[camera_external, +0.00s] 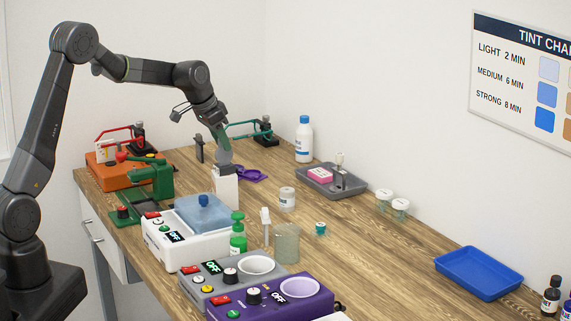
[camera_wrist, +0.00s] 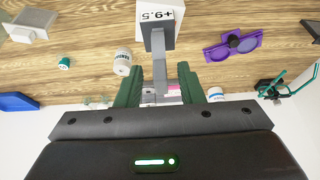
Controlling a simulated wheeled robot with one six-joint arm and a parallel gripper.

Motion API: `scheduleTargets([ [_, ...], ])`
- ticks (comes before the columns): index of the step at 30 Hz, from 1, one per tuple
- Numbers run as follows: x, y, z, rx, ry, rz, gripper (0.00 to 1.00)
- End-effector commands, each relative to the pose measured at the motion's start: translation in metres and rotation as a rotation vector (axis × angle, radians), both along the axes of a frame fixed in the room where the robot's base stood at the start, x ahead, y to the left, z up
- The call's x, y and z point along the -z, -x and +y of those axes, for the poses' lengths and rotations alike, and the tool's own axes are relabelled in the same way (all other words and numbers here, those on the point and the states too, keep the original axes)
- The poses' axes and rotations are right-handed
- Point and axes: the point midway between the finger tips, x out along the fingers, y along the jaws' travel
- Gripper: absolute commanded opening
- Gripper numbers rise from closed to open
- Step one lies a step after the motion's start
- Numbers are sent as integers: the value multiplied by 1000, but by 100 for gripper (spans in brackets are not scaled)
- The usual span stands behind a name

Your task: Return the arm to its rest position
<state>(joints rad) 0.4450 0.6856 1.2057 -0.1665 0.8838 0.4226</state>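My arm reaches from the left, bent high at the elbow, with the wrist pointing down over the far part of the wooden table (camera_external: 345,218). My gripper (camera_external: 222,153) has green fingers and is just above a white block (camera_external: 225,188) with a grey top. In the wrist view, my gripper (camera_wrist: 160,85) has its two green fingers apart. The white block, labelled "+9.5" (camera_wrist: 172,15), lies past the fingertips, and its grey stem (camera_wrist: 157,45) shows in line with the gap. I see nothing clamped between the fingers. Whether a fingertip touches the stem is unclear.
A green press (camera_external: 155,180) and an orange device (camera_external: 112,172) stand left of the gripper. Purple glasses (camera_external: 250,174), a white jar (camera_external: 287,199) and a grey tray (camera_external: 345,186) are to the right. A white machine (camera_external: 165,245) stands nearer the camera.

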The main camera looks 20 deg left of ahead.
Motion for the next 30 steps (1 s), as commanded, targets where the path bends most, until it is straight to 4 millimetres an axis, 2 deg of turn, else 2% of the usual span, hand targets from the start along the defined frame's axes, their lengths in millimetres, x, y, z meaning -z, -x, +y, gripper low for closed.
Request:
scheduleTargets([
  [9,-64,0,0,0,1,-3,34],
  [30,-39,-84,-51,28,0,3,34],
])
